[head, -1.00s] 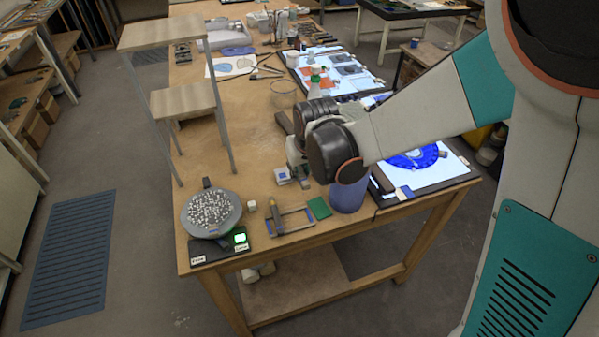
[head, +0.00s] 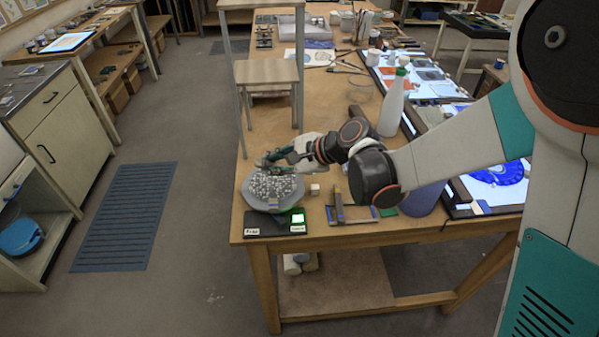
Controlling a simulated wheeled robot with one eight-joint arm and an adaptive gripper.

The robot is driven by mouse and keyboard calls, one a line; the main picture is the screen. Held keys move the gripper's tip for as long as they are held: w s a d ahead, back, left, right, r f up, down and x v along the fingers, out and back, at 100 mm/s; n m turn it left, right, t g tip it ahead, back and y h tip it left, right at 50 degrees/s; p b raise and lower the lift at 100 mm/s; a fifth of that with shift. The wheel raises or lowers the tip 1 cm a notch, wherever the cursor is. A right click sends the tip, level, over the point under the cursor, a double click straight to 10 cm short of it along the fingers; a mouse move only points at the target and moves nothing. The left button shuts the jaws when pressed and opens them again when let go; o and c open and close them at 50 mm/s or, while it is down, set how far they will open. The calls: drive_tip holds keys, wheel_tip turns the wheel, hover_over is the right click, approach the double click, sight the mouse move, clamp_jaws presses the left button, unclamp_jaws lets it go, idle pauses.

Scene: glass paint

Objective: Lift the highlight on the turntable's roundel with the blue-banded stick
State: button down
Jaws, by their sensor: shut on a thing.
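My gripper (head: 272,158) is at the far rim of a round grey dish (head: 249,196) filled with small pale grains. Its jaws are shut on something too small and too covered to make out. I cannot tell whether they touch the dish. I cannot pick out a blue band on any stick. A wooden upright piece (head: 338,205) stands at a small blue-ended frame (head: 352,219). A blue disc (head: 498,172), perhaps the turntable's roundel, lies on the lit panel at the right, partly hidden by my arm.
A black base with a green light (head: 297,219) is at the table's front left corner. A pale cube (head: 314,189), a green pad (head: 388,211) and a blue-violet pot (head: 425,199) stand along the front. A wooden stand (head: 266,72) rises behind my gripper; a white bottle (head: 392,107) stands right of it.

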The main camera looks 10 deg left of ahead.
sight(269, 164)
drive_tip(key=a, duration=0.1)
drive_tip(key=a+m+t+y, duration=0.1)
drive_tip(key=a+b, duration=0.1)
drive_tip(key=shift+s+m+t, duration=0.3)
drive_tip(key=shift+f, duration=0.1)
drive_tip(key=shift+f+b, duration=1.55)
drive_tip(key=shift+f, duration=0.75)
drive_tip(key=shift+b, duration=0.35)
drive_tip(key=shift+f+b, duration=0.45)
drive_tip(key=shift+b, duration=0.15)
drive_tip(key=shift+d, duration=0.15)
drive_tip(key=shift+w+d, duration=0.2)
drive_tip(key=shift+d, duration=0.8)
